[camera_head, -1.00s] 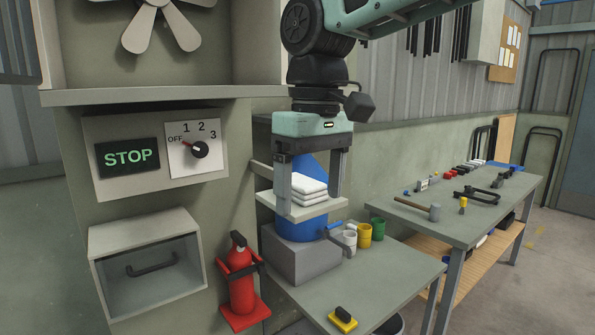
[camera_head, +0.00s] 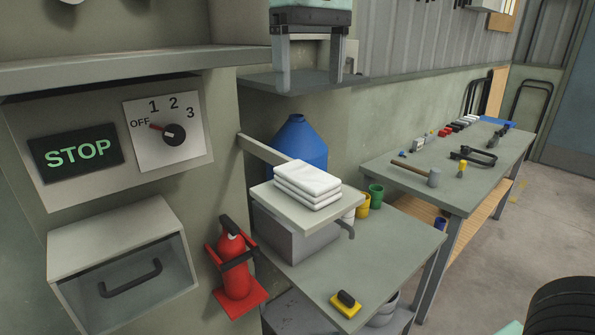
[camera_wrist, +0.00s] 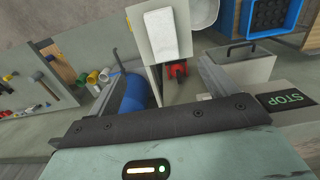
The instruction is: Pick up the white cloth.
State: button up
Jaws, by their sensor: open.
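The white cloth (camera_head: 306,180) is a folded stack lying on a small pale shelf (camera_head: 284,209) that sticks out from the wall. The cloth also shows in the wrist view (camera_wrist: 169,34) at the top, beyond my fingertips, with the shelf (camera_wrist: 139,27) around it. My gripper (camera_head: 309,88) is at the top of the head view, fingers pointing down. It is open and empty, above the cloth in the picture and apart from it. In the wrist view my gripper's two fingers (camera_wrist: 177,76) are spread wide with nothing between them touching.
A blue bottle (camera_head: 300,142) stands behind the cloth. A wall ledge (camera_head: 385,72) runs behind my gripper. Yellow and green cups (camera_head: 376,192), a grey box (camera_head: 285,240) and a red extinguisher (camera_head: 234,262) are near the shelf. A tool bench (camera_head: 455,190) stands to the right.

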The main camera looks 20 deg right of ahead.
jog(key=p, duration=0.3)
send_over(307, 173)
jog(key=f, duration=1.1)
jog(key=shift+w+d+f, duration=0.1)
jog(key=shift+d+f, duration=0.15)
jog(key=shift+f, duration=0.15)
jog(key=shift+a+f+p, duration=0.1)
jog(key=shift+f+p, duration=0.35)
jog(key=shift+f, duration=0.15)
jog(key=shift+a+f+p, duration=0.15)
jog(key=shift+f+p, duration=0.55)
jog(key=shift+f, duration=1.4)
jog(key=c, duration=1.1)
